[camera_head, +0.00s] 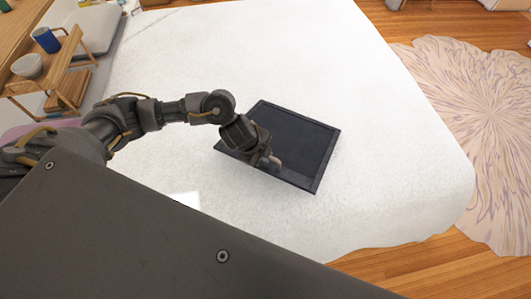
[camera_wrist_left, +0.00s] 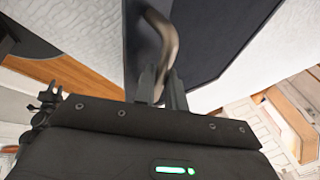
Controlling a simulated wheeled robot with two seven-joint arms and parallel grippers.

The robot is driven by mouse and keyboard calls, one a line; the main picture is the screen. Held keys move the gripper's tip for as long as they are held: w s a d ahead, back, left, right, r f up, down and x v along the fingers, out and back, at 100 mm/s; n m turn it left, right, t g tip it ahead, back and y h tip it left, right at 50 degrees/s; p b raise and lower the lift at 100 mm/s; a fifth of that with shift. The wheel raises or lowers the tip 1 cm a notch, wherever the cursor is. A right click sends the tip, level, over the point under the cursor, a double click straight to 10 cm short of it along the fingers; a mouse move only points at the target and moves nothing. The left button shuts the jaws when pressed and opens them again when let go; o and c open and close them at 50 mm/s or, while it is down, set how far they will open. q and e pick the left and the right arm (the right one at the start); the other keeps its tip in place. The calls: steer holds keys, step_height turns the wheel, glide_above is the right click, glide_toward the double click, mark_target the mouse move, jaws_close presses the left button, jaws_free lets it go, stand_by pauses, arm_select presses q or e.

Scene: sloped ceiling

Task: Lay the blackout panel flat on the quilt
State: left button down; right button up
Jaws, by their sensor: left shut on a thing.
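The blackout panel (camera_head: 295,145) is a dark rectangular board with a raised black frame. In the head view it is over the middle of the white quilt (camera_head: 400,140). Its dark face also shows in the left wrist view (camera_wrist_left: 215,35). My left gripper (camera_head: 266,158) is at the panel's near left side, shut on its curved brownish handle (camera_wrist_left: 168,40). The gripper and wrist hide part of the panel's near left edge. I cannot tell whether the whole underside touches the quilt. My right gripper is not in view.
A wooden stand (camera_head: 70,82) with a blue mug (camera_head: 47,39) and a white bowl (camera_head: 27,66) is at the upper left. A pale patterned rug (camera_head: 475,110) lies on the wood floor (camera_head: 430,268) to the right. The quilt around the panel is clear.

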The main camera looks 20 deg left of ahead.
mark_target(264, 163)
arm_select(q)
step_height(264, 163, down, 6)
steer(key=b, duration=0.3)
steer(key=shift+r+b, duration=0.2)
steer(key=shift+b, duration=0.1)
steer(key=shift+f+b, duration=0.65)
steer(key=shift+f, duration=0.5)
steer(key=shift+f, duration=0.4)
steer(key=c, duration=1.4)
jaws_free()
steer(key=p+v, duration=0.2)
steer(key=v, duration=0.8)
steer(key=shift+s+a+r+p, duration=0.1)
steer(key=shift+s+r+p, duration=0.05)
steer(key=shift+r+p, duration=0.2)
